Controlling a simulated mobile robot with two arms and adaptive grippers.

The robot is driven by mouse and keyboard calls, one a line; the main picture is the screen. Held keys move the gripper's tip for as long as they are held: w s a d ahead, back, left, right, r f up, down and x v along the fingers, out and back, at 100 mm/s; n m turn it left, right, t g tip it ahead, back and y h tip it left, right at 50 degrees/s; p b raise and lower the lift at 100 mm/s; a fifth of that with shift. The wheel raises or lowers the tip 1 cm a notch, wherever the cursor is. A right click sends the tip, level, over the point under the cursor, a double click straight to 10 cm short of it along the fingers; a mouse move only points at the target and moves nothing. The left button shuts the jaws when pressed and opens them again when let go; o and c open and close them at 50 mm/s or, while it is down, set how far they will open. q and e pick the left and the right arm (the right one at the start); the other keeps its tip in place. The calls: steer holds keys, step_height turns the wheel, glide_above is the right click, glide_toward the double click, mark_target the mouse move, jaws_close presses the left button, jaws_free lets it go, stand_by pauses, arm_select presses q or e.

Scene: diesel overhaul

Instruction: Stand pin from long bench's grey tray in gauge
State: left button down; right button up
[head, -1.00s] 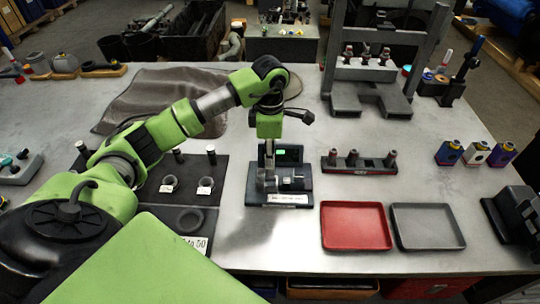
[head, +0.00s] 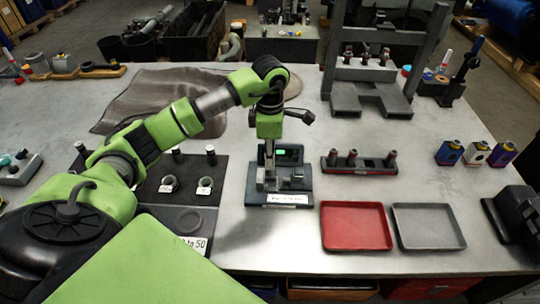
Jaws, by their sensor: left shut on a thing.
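The gauge (head: 280,198) is a dark stand with a small lit green display, in the middle of the long bench. My left gripper (head: 269,172) points down over the gauge, at its left part. It is shut on the pin, which is small and mostly hidden by the fingers and the gauge. I cannot tell whether the pin touches the gauge's base. The grey tray (head: 428,226) lies at the right of the bench and looks empty. My right gripper is not in view.
An empty red tray (head: 355,226) lies left of the grey tray. A red rack (head: 358,168) with three upright parts stands right of the gauge. A dark mat (head: 150,195) with rings and short cylinders lies left. A grey press (head: 370,95) stands behind.

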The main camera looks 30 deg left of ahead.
arm_select(q)
steer(key=shift+f, duration=0.15)
steer(key=shift+f+b, duration=0.35)
steer(key=shift+b, duration=0.1)
steer(key=shift+f, duration=0.1)
steer(key=shift+f+b, duration=0.55)
steer(key=shift+b, duration=0.05)
stand_by(0.4)
steer(key=shift+f+b, duration=0.55)
steer(key=shift+f, duration=0.2)
steer(key=shift+f+b, duration=0.4)
steer(key=shift+b, duration=0.15)
